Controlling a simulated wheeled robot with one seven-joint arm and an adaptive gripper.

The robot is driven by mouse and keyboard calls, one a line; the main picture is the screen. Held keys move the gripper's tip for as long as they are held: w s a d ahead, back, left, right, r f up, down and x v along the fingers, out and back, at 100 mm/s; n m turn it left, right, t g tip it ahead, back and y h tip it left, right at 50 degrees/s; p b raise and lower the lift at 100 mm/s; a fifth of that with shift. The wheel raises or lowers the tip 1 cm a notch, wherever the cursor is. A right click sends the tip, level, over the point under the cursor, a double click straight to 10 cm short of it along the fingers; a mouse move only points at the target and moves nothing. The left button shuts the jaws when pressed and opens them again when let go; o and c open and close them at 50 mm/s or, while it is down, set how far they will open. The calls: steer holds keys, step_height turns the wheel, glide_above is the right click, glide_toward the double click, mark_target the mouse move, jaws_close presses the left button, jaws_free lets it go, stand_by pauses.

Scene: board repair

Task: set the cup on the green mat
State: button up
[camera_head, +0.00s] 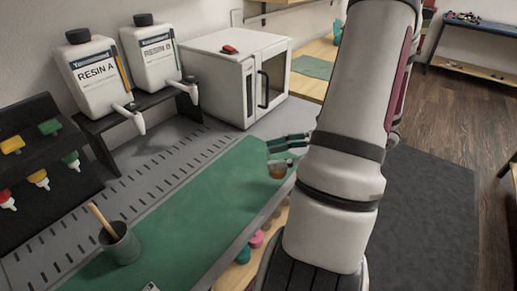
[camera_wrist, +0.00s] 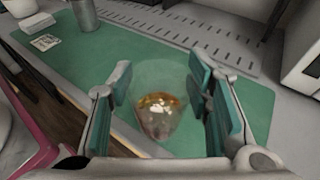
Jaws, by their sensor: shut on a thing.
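A clear cup with amber liquid low inside it (camera_wrist: 160,112) sits between the teal pads of my gripper (camera_wrist: 163,95) in the wrist view. My gripper is shut on the cup. In the head view the cup (camera_head: 278,172) shows at the fingertips of my gripper (camera_head: 285,158), over the right edge of the green mat (camera_head: 190,205). My arm hides part of the scene to the right. I cannot tell whether the cup's base touches the mat. The mat also lies beneath and behind the cup in the wrist view (camera_wrist: 80,62).
A grey pot with a wooden stick (camera_head: 120,243) stands on the mat's near left. Two resin bottles (camera_head: 95,75) stand on a black rack behind. A white oven-like box (camera_head: 235,75) is at the back. The mat's middle is clear.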

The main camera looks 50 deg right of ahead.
steer(key=shift+w+d+f+b, duration=0.35)
steer(key=shift+w+d+f, duration=0.35)
steer(key=shift+w, duration=0.85)
steer(key=shift+w+d+f+b, duration=0.35)
steer(key=shift+w+d+f, duration=0.4)
steer(key=shift+w, duration=0.75)
steer(key=shift+w+d+f+b, duration=0.35)
steer(key=shift+w+d+f, duration=0.35)
steer(key=shift+w, duration=0.85)
steer(key=shift+a+f, duration=0.15)
steer(key=shift+f, duration=0.05)
steer(key=o, duration=1.3)
steer(key=shift+r, duration=0.1)
